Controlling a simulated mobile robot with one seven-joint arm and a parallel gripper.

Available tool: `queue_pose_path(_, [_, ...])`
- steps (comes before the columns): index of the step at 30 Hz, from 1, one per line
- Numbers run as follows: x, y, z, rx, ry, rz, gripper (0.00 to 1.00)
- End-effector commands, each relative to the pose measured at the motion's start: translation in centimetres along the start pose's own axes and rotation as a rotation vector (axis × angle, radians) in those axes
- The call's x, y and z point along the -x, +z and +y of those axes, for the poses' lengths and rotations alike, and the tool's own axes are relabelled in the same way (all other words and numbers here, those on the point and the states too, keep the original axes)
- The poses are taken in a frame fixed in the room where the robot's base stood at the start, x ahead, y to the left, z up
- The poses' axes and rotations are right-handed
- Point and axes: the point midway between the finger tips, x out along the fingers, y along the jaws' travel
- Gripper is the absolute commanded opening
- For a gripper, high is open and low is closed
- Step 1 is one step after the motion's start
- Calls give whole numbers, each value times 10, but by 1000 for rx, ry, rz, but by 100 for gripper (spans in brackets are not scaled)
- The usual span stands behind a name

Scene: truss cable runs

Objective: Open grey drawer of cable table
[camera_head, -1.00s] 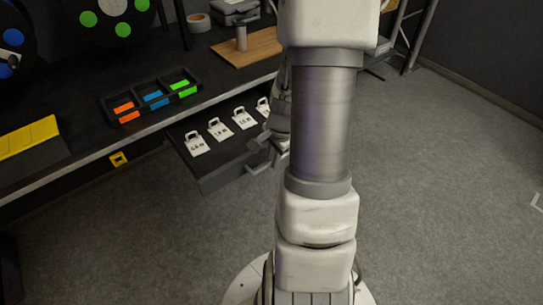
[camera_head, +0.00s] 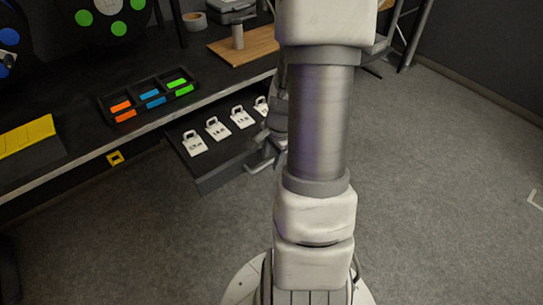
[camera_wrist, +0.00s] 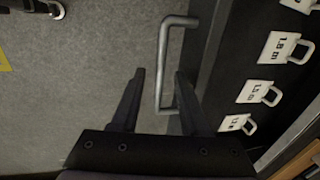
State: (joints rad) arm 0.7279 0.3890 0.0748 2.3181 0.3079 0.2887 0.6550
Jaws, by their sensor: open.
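The grey drawer (camera_head: 218,180) of the cable table (camera_head: 85,148) stands pulled out, with its inside showing in the head view. Several white labelled tags (camera_head: 218,128) lie in it. Its bar handle (camera_head: 259,167) sticks out from the front; it also shows in the wrist view (camera_wrist: 163,62). My gripper (camera_wrist: 160,74) is open and empty. In the wrist view the handle's bar runs between the two fingers, with a gap on each side; whether they reach its depth I cannot tell. In the head view my arm hides part of the gripper and the drawer's right end.
On the tabletop are a black tray with coloured pieces (camera_head: 150,97), a yellow-topped block (camera_head: 27,136), a wooden board (camera_head: 248,46) and reels at the back left. A yellow tag (camera_head: 115,158) hangs under the table's front edge.

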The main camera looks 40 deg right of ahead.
Motion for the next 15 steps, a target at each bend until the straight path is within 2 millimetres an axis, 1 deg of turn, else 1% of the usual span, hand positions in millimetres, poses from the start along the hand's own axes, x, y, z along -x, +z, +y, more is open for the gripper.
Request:
queue_pose_path(5, [4,0,0,0,0,1,45])
queue_pose_path(8, [15,0,-1,1,-2,2,45])
queue_pose_path(11, [33,0,-2,2,-4,3,45])
queue_pose_path(15, [67,0,-2,0,-5,4,45])
